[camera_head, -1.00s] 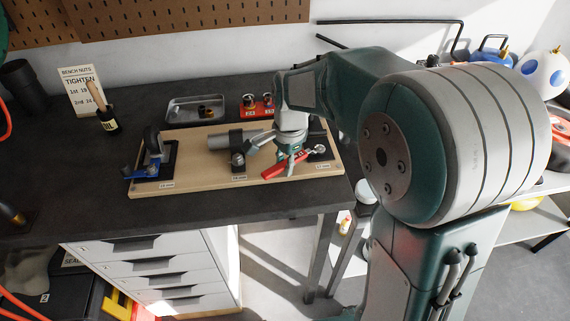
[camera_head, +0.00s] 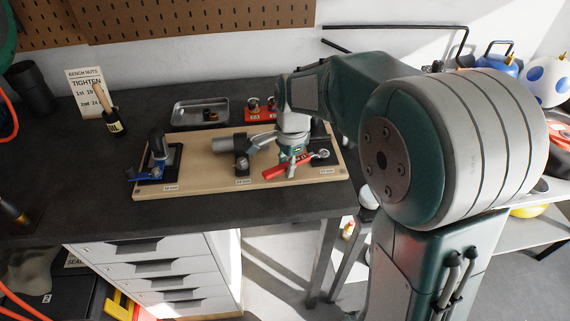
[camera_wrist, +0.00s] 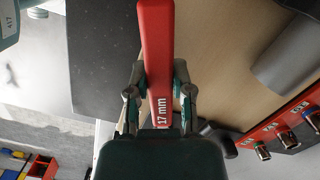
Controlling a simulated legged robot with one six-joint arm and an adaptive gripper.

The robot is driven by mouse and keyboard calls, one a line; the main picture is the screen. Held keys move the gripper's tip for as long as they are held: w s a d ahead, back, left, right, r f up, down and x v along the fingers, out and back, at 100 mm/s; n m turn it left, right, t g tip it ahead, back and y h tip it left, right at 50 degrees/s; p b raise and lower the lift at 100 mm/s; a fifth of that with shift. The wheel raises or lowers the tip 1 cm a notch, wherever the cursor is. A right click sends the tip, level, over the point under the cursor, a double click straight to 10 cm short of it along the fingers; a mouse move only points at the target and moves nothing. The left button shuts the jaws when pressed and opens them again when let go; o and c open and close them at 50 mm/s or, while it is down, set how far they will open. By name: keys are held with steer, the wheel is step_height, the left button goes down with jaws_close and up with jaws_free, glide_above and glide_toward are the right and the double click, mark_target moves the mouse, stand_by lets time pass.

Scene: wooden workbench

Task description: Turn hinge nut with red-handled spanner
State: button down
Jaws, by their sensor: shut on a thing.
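The red-handled spanner (camera_head: 276,171) is held over the front right of the wooden board (camera_head: 215,190). My gripper (camera_head: 291,161) is shut on its handle. In the wrist view, the red handle marked "17 mm" (camera_wrist: 156,45) lies between the two fingers of my gripper (camera_wrist: 157,88). The spanner's silver ring end (camera_head: 322,154) is at the black hinge fixture (camera_head: 327,161) on the board's right end. The nut there is too small or hidden, so I cannot tell whether the ring is seated around it.
A pipe clamp fixture (camera_head: 241,163) stands mid-board, and a blue-and-black fixture (camera_head: 150,175) at the left. Behind are a metal tray (camera_head: 187,122) and a red socket rack (camera_head: 260,118). A "TIGHTEN" card (camera_head: 88,88) and a brush pot (camera_head: 113,127) stand left.

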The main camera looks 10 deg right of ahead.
steer(key=shift+r, duration=2.7)
steer(key=shift+s, duration=0.1)
